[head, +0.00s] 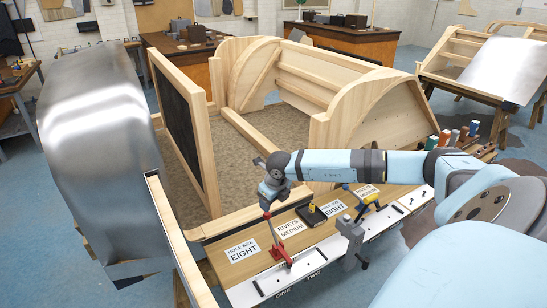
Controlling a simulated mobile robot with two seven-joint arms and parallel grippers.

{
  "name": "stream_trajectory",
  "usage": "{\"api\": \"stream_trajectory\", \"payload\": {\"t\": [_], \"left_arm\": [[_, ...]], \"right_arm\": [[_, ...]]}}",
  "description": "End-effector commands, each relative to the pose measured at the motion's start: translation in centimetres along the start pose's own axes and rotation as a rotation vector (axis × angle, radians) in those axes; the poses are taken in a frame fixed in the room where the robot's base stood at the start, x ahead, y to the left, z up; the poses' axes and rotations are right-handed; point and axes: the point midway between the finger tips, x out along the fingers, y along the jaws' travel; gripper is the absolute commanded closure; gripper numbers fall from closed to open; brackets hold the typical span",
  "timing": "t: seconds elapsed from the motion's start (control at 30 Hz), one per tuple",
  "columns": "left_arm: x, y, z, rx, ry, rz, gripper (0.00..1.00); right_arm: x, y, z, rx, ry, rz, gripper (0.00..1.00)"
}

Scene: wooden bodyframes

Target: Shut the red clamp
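The red clamp (277,246) stands on the white strip at the front edge of the bench, beside the "RIVETS MEDIUM" label. My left gripper is not in view.
The wooden bodyframe (338,130) rises behind. A large curved metal panel (95,150) is at left.

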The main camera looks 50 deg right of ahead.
Motion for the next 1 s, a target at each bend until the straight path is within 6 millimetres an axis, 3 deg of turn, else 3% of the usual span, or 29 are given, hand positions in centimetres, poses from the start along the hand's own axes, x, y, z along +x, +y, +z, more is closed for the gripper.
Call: {"api": "stream_trajectory", "payload": {"t": [0.1,0.3,1.0], "left_arm": [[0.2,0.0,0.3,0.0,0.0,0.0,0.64],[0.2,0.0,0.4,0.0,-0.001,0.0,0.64],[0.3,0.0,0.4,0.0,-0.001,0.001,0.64]], "right_arm": [[-1.9,0.0,-0.1,-0.003,-0.001,-0.001,0.42],[-3.5,0.0,-0.1,-0.001,0.001,0.0,0.42],[-3.7,0.1,-0.1,-0.001,0.001,0.0,0.42]]}}
